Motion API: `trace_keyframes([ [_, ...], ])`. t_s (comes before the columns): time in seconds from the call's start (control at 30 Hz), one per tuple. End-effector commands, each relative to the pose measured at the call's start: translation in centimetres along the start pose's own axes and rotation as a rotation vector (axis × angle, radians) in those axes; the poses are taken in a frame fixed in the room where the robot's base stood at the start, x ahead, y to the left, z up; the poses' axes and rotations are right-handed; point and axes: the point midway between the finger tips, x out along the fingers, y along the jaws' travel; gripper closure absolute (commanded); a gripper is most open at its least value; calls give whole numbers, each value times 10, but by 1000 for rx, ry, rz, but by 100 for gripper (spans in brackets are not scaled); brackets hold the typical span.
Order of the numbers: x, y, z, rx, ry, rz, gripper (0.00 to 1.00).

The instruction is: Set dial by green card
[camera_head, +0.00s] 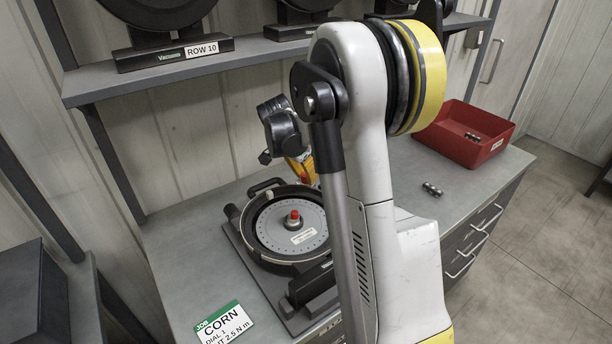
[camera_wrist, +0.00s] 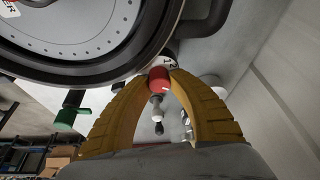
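The green-topped job card (camera_head: 223,325) lies on the bench at front left and reads CORN, DIAL 1 and a torque of 2.5 N m. The round seed meter (camera_head: 290,228) has a grey disc with a red knob (camera_head: 295,214) at its centre. My gripper (camera_head: 305,178) is behind the meter's far rim, partly hidden by my arm. In the wrist view, its yellow fingers (camera_wrist: 163,76) close on both sides of a small red knob (camera_wrist: 160,82). A white numbered dial (camera_wrist: 171,52) sits just beyond it by the meter's dark rim; its setting is not readable.
A red bin (camera_head: 465,135) with several small metal parts stands at the right of the bench. Another metal part (camera_head: 432,190) lies loose before it. A shelf (camera_head: 250,53) with black vacuum units is above the bench. Bench left of the meter is clear.

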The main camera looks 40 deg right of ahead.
Motion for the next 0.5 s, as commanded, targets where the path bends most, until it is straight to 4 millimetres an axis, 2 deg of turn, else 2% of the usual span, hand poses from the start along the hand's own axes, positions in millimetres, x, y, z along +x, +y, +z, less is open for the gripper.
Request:
trace_keyframes([
  [0.5, 0, 1, 0, -35, 0, -14, 100],
])
